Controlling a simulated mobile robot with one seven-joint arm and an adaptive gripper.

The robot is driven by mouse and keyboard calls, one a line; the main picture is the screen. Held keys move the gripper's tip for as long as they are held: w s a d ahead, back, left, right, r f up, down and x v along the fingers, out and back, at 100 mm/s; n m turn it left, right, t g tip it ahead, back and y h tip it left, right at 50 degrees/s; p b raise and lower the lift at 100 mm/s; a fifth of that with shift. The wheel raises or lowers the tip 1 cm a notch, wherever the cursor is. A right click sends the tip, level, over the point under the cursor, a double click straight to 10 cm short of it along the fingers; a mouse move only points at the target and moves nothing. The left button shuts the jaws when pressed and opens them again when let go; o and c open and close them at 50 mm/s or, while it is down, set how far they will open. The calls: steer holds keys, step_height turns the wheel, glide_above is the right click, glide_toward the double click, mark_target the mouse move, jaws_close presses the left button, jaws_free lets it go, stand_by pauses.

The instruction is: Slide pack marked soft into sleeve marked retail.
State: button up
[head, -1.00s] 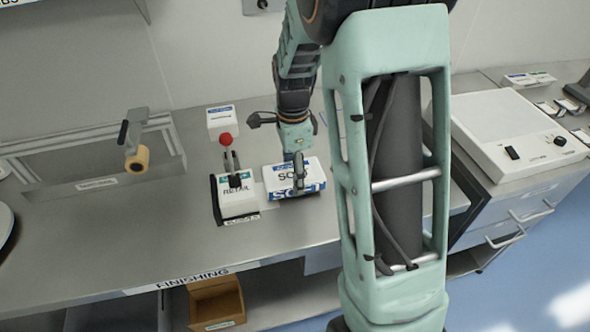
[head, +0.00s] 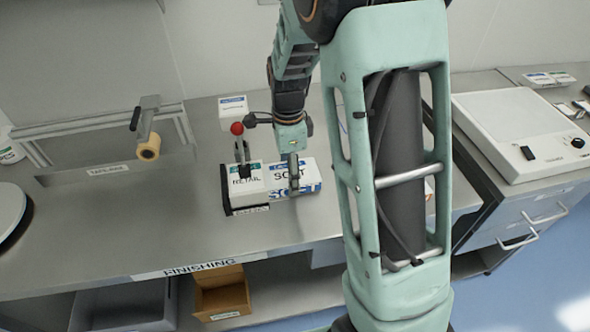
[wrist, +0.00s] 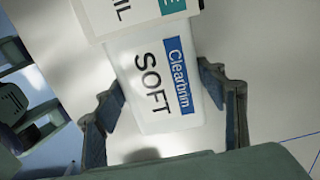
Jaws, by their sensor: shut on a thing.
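The white pack marked SOFT (head: 308,177) lies on the bench, with a blue label that shows in the wrist view (wrist: 154,84). My gripper (head: 293,187) is shut on it, one finger on each side; both fingers show in the wrist view (wrist: 163,85). The white sleeve marked RETAIL (head: 246,188) stands left of the pack in the head view. It also shows at the top of the wrist view (wrist: 135,15). The pack's far end meets the sleeve's mouth and appears slightly inside; the exact depth is hidden.
A clamp with a red knob (head: 237,129) stands at the sleeve. A white box (head: 234,106) is behind it. A tape dispenser (head: 148,145) is at the left. The bench (head: 130,225) is clear left of the sleeve.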

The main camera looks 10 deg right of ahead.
mark_target(276, 174)
steer(key=shift+a, duration=1.6)
steer(key=o, duration=1.5)
steer(key=shift+r, duration=6.05)
